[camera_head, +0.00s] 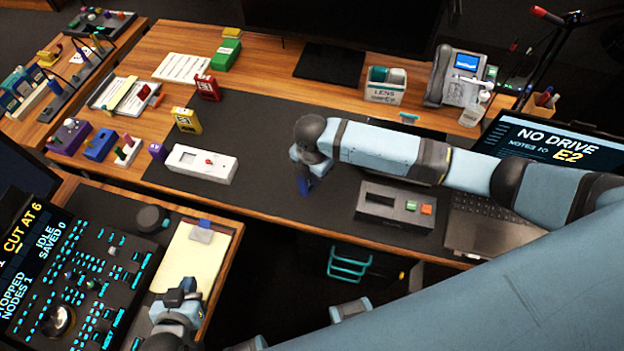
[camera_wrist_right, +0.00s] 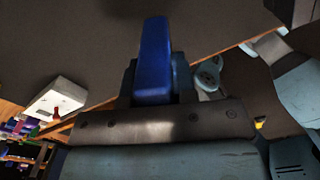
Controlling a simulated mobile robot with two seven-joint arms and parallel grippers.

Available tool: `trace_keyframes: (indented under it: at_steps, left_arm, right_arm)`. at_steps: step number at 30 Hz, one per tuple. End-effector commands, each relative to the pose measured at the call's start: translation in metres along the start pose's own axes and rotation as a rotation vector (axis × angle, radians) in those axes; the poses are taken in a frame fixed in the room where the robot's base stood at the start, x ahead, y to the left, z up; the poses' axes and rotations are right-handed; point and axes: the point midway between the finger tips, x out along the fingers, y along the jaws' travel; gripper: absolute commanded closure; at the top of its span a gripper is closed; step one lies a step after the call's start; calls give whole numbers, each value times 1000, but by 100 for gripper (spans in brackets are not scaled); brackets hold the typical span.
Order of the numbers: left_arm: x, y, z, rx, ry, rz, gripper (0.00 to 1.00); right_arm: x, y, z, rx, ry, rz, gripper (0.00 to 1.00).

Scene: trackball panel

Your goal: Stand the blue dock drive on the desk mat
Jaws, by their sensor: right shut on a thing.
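The blue dock drive (camera_wrist_right: 153,62) is held between the fingers of my right gripper (camera_wrist_right: 153,90) in the right wrist view. In the head view the small blue drive (camera_head: 306,187) shows below my right gripper (camera_head: 306,170), over the dark desk mat (camera_head: 262,125). I cannot tell whether the drive touches the mat. My left gripper (camera_head: 181,292) is at the lower left, by the yellow pad and away from the mat; its finger gap is unclear.
A grey dock with green and red buttons (camera_head: 395,207) is to the right, beside a laptop (camera_head: 490,222). A yellow block (camera_head: 187,121) and a red block (camera_head: 207,87) stand near the mat's left side.

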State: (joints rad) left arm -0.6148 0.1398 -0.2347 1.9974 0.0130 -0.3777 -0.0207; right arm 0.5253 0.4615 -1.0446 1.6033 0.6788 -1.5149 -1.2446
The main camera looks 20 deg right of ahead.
Motion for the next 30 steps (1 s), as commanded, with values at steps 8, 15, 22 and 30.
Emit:
trace_keyframes:
  at_steps: [8, 15, 22, 30]
  left_arm:
    - [0, 0, 1, 0, -1, 1, 100]
    - [1, 0, 3, 0, -6, 1, 100]
    - [1, 0, 4, 0, -6, 1, 100]
    - [1, 0, 2, 0, -3, 1, 100]
  right_arm:
    - [36, 0, 0, 0, 0, -2, 100]
    - [41, 0, 0, -1, 0, 1, 100]
    - [44, 0, 0, 0, 0, 0, 66]
    - [44, 0, 0, 0, 0, 0, 49]
